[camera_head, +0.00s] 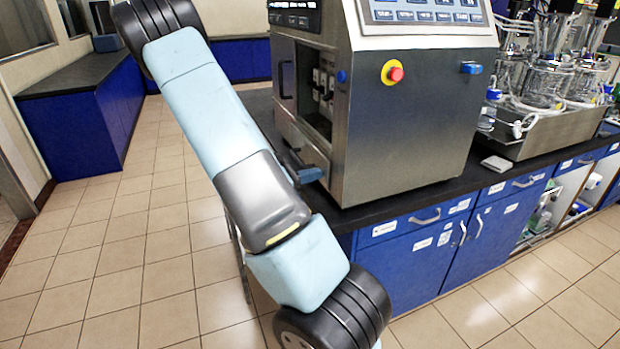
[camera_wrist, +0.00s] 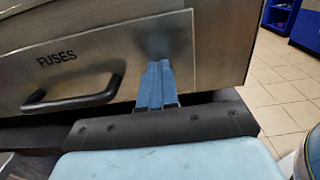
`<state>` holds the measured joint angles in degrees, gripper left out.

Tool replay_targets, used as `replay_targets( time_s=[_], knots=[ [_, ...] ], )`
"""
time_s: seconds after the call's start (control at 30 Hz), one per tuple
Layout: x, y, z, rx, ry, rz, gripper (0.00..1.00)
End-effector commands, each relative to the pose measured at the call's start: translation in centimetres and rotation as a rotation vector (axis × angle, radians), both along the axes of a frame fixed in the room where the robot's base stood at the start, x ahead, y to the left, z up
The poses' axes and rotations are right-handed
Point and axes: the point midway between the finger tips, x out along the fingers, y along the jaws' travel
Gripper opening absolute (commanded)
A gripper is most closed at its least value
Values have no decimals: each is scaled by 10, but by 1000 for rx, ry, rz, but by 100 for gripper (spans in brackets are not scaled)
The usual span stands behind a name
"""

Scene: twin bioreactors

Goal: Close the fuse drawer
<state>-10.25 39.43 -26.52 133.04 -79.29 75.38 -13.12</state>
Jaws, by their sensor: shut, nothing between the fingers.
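The fuse drawer (camera_wrist: 110,65) shows in the wrist view as a brushed metal front marked "FUSES", with a black bar handle (camera_wrist: 72,97) at its lower left. My gripper (camera_wrist: 158,66) is shut and empty. Its blue fingers are pressed together and point at the metal front, right of the handle. The tips are at or very close to the front; I cannot tell whether they touch. In the head view my gripper (camera_head: 300,168) is at the lower left side of the steel control unit (camera_head: 415,130). How far the drawer stands out is not clear.
The control unit, with a red emergency button (camera_head: 393,73), stands on a black worktop (camera_head: 440,190) over blue cabinets (camera_head: 400,255). Glass vessels (camera_head: 545,85) stand at the right. Tiled floor (camera_head: 130,240) is clear at the left.

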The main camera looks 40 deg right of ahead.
Motion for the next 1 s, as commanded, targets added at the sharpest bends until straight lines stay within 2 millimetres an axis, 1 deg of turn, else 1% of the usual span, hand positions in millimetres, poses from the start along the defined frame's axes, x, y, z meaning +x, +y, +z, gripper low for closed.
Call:
replay_targets(
  time_s=[0.47,0.63,0.77,0.87,1.0],
  knots=[
    [0,-6,1,-3,-2,2,0],
    [1,-3,1,-4,-2,2,0],
    [4,12,1,-4,-2,4,0],
    [8,30,-1,-2,-2,7,0],
    [17,59,-1,0,-1,12,0]
  ],
)
